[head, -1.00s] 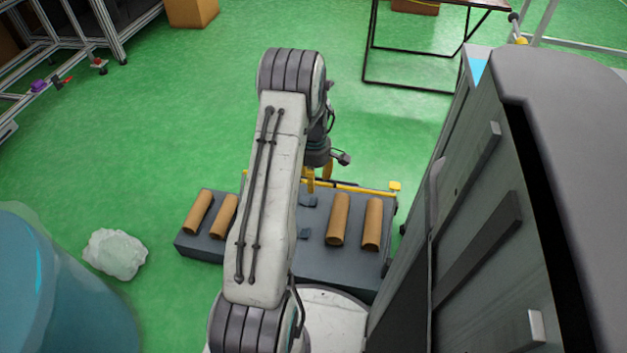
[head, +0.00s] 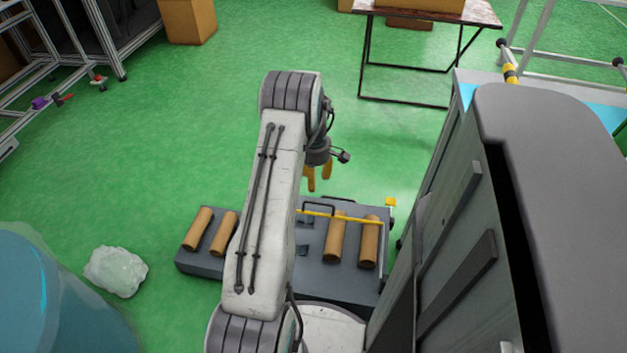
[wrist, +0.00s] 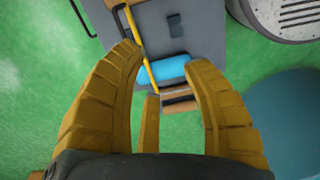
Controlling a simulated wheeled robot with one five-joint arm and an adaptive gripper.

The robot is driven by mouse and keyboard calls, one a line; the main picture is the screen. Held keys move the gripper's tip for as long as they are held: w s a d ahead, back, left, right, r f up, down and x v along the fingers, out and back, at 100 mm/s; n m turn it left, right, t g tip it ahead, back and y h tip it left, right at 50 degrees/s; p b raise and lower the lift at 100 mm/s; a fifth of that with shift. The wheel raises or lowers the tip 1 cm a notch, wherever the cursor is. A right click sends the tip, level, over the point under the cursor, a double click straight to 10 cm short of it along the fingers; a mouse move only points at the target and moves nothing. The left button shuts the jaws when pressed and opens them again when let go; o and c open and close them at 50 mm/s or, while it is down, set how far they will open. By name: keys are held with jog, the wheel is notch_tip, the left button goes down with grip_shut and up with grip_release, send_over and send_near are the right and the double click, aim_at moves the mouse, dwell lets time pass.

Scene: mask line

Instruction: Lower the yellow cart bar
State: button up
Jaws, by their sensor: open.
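The grey cart (head: 205,262) stands low on the floor below my arm. The thin yellow cart bar (head: 340,217) crosses its right part, passing over the far ends of two brown rolls; its left part is hidden behind my arm. A yellow end piece (head: 391,202) at the cart's far right corner stands apart from the bar. My gripper (head: 319,190) is open and empty, beyond the bar on the far side. In the wrist view the bar (wrist: 139,52) runs beside the left fingertip of my open gripper (wrist: 163,62); I cannot tell whether they touch.
Brown rolls (head: 198,229) lie on the cart. A tall grey cabinet (head: 460,230) stands close on the right. A blue barrel (head: 50,300) and a pale crumpled lump (head: 115,270) are at left. A table (head: 440,12) stands behind; green floor between is clear.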

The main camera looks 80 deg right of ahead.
jog(key=shift+d+r, duration=0.3)
jog(key=shift+r, duration=0.05)
jog(key=shift+r, duration=0.15)
dwell(0.3)
notch_tip(320, 180, up, 12)
dwell(0.6)
dwell(0.7)
